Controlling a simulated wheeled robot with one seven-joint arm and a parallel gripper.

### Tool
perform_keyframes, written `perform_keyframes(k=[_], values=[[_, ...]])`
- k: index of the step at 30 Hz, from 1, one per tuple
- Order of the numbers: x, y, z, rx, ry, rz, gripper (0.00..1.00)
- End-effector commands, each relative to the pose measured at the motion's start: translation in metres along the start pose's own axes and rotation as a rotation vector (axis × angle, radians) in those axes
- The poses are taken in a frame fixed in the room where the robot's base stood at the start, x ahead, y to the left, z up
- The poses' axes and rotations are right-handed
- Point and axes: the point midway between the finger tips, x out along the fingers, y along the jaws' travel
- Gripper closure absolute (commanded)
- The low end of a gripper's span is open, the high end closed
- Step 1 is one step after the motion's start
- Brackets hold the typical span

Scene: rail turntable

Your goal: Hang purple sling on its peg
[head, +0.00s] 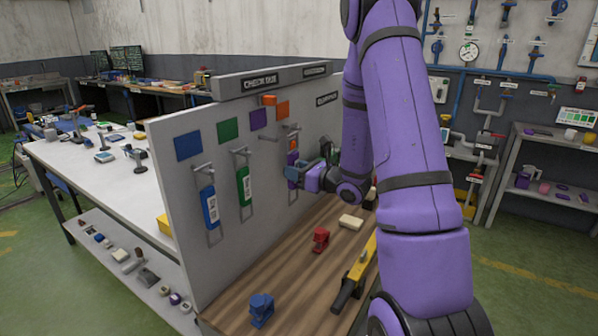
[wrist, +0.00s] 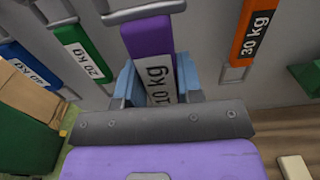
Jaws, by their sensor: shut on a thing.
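The purple sling (wrist: 151,40), labelled 10 kg, is between the blue fingers of my gripper (wrist: 157,84) in the wrist view. A grey metal ring shows at its upper end. In the head view my gripper (head: 300,174) holds the purple sling (head: 292,160) upright in front of the board, right of and below the purple square (head: 258,118). The peg (head: 264,137) under that square looks bare in the head view. The sling's lower end is hidden by my gripper in the wrist view.
The blue sling (head: 209,206) and green sling (head: 243,186) hang on the board (head: 185,255) to the left. The orange sling (wrist: 252,33) hangs close on the right. A red clamp (head: 320,240), blue clamp (head: 261,309) and yellow-black tool (head: 354,274) lie on the wooden bench.

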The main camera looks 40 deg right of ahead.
Motion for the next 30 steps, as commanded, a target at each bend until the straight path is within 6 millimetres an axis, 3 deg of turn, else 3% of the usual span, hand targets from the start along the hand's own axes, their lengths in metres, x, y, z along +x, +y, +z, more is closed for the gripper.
perform_keyframes(k=[30], values=[[0.052, 0.0, -0.004, -0.001, 0.0, 0.0, 0.9]])
